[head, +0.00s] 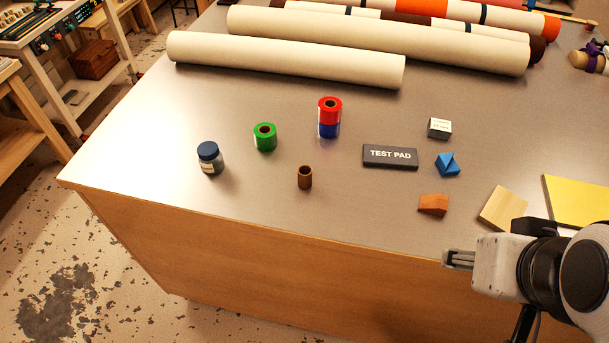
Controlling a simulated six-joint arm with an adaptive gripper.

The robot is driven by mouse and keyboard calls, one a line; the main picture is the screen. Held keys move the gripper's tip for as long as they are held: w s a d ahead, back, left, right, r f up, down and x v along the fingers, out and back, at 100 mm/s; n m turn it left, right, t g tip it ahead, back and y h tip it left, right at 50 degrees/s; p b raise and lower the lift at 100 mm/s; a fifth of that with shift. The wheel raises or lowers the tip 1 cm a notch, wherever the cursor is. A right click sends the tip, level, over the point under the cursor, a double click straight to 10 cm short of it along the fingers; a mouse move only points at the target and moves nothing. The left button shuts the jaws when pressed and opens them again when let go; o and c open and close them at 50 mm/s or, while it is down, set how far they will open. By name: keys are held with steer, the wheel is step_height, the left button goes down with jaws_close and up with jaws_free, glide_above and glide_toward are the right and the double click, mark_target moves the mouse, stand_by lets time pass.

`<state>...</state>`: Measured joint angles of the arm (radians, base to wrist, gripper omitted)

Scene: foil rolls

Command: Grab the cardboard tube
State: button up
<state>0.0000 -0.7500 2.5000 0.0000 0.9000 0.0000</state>
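A small brown cardboard tube (305,177) stands upright on the grey tabletop near its front edge, its open top showing. My gripper (446,259) is at the lower right, by the table's front edge and well to the right of the tube. Its fingers point left. They are seen from the side and small, so I cannot tell whether they are open or shut. Nothing is visible between them.
A blue-capped jar (210,158), a green roll (265,137) and a red roll (330,108) on a blue roll (329,129) stand near the tube. A test pad (390,156) and several blocks lie right. Long cream rolls (285,60) lie behind.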

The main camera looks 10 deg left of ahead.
mark_target(310, 175)
steer(key=w+d+n+t+h, duration=0.2)
steer(key=w+d+t, duration=0.15)
steer(key=w, duration=0.95)
steer(key=w+a+f+n+t+y, duration=0.1)
steer(key=w+a+n+t+y, duration=0.2)
steer(key=w, duration=0.7)
steer(key=a+f+n+g+y, duration=0.1)
steer(key=a+f+n+y, duration=0.1)
steer(key=a, duration=0.3)
steer(key=a+f+n+g+y, duration=0.2)
steer(key=a+f+y, duration=0.1)
steer(key=a, duration=0.3)
steer(key=a+f+n+g+y, duration=0.1)
steer(key=a+f+n+y, duration=0.2)
steer(key=a, duration=0.3)
steer(key=shift+w+a+f, duration=0.1)
steer(key=shift+w+a, duration=0.15)
steer(key=shift+w, duration=0.05)
steer(key=s+a+g+y, duration=0.1)
steer(key=s+a+f+n+g+y, duration=0.1)
steer(key=s+a, duration=0.1)
steer(key=s+a+g+y, duration=0.1)
steer(key=shift+s+a+f+n, duration=0.2)
steer(key=shift+a+f+n, duration=0.1)
steer(key=shift+f, duration=0.05)
steer(key=shift+s+a+g+y, duration=0.25)
steer(key=shift+s+y, duration=0.1)
steer(key=shift+y, duration=0.05)
steer(key=shift+x, duration=1.3)
